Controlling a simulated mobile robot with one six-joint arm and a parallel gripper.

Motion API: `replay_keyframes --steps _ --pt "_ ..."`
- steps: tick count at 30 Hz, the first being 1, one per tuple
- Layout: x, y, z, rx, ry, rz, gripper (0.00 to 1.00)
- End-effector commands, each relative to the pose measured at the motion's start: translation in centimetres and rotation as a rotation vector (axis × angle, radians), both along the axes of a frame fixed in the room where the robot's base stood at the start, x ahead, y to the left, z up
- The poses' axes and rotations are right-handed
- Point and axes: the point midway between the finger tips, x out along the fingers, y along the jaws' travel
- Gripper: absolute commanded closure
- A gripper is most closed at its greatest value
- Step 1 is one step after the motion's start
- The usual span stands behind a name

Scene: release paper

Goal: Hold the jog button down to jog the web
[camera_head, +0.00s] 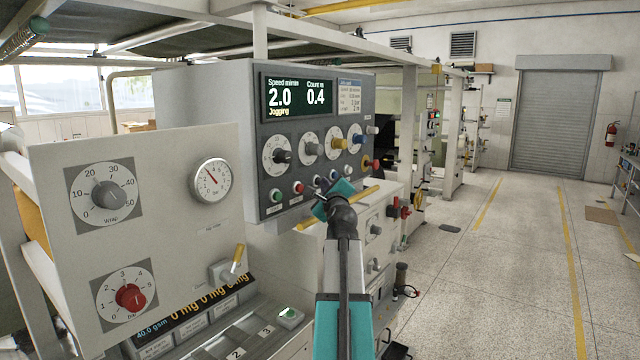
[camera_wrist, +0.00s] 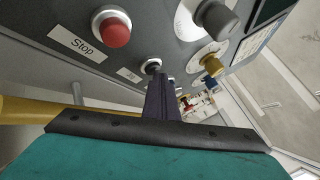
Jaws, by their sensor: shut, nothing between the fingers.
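The grey control panel (camera_head: 250,130) has a row of buttons along its lower edge: a green one (camera_head: 277,197), a red one (camera_head: 298,188) and a dark one at my fingertips. The wrist view shows that small dark jog button (camera_wrist: 152,67), with a partly covered label to its left. My gripper (camera_head: 325,186) is shut and empty, its fingertips (camera_wrist: 158,82) at the dark button and seemingly touching it. The fingers hide part of the button. The display (camera_head: 310,97) reads speed 2.0, count 0.4 and "Jogging".
The red Stop button (camera_wrist: 116,32) sits close to the left of my fingers in the wrist view. Dials (camera_head: 310,146) are just above, and a yellow bar (camera_head: 362,195) runs below the panel. A front plate with a gauge (camera_head: 210,180) stands at left. Floor at right is largely open.

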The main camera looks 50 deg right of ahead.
Motion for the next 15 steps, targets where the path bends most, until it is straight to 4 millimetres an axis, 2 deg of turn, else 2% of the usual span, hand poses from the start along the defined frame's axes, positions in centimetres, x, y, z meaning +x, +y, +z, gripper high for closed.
replay_keyframes --steps 15 --pt "-1.5 0.1 -0.1 0.001 0.0 0.001 1.0"
